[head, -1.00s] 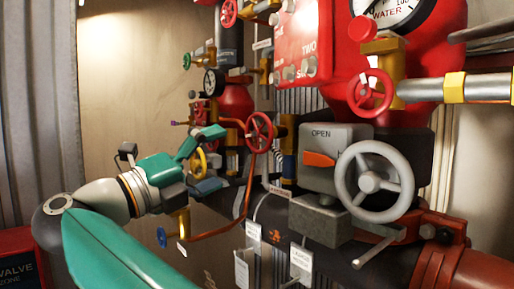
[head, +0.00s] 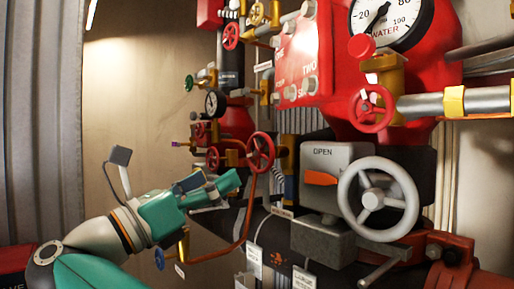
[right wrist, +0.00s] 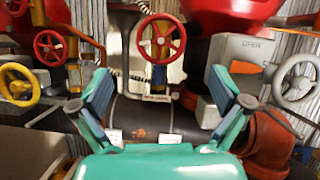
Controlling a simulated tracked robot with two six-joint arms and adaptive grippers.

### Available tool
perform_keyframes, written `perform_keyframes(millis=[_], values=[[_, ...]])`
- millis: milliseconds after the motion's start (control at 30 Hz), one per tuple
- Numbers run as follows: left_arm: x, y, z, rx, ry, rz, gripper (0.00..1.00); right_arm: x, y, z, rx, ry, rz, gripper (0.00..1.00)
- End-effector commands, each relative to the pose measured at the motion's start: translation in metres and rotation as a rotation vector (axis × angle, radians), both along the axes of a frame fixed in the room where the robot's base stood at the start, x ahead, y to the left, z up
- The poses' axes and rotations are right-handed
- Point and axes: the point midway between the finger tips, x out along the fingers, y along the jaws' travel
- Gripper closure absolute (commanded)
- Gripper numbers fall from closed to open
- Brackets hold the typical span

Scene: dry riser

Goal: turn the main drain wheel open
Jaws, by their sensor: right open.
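Several handwheels show, and I cannot read a label that marks one as the main drain. A red spoked wheel (head: 259,153) sits on a brass valve in the middle of the head view; a red wheel (right wrist: 161,41) stands straight ahead between the fingers in the right wrist view. A larger grey wheel (head: 374,199) stands to the right, beside a box marked OPEN with an orange pointer. My right gripper (head: 217,190) is open and empty, left of and below the red wheel, apart from it. My left gripper does not show.
A yellow wheel (right wrist: 20,84) and another red wheel (right wrist: 50,47) are at left in the right wrist view. A dark horizontal pipe (right wrist: 160,117) runs below the fingers. A thin copper pipe (head: 245,222) and hanging tags (head: 254,260) are near the gripper.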

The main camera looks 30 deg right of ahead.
Motion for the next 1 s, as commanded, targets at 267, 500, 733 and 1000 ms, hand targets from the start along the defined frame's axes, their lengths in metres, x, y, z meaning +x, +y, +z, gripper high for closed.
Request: perform_keyframes(millis=[267, 500, 733, 1000], values=[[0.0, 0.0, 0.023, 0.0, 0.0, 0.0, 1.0, 0.006, -0.057, 0.027, 0.0, 0.001, -0.005, 0.0], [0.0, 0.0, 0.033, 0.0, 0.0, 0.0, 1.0, 0.01, -0.085, 0.037, -0.001, 0.002, -0.003, 0.0], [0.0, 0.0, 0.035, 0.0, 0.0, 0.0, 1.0, 0.011, -0.092, 0.038, 0.0, 0.001, -0.002, 0.0], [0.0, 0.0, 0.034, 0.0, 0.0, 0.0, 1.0, 0.011, -0.092, 0.038, 0.0, 0.001, -0.002, 0.13]])
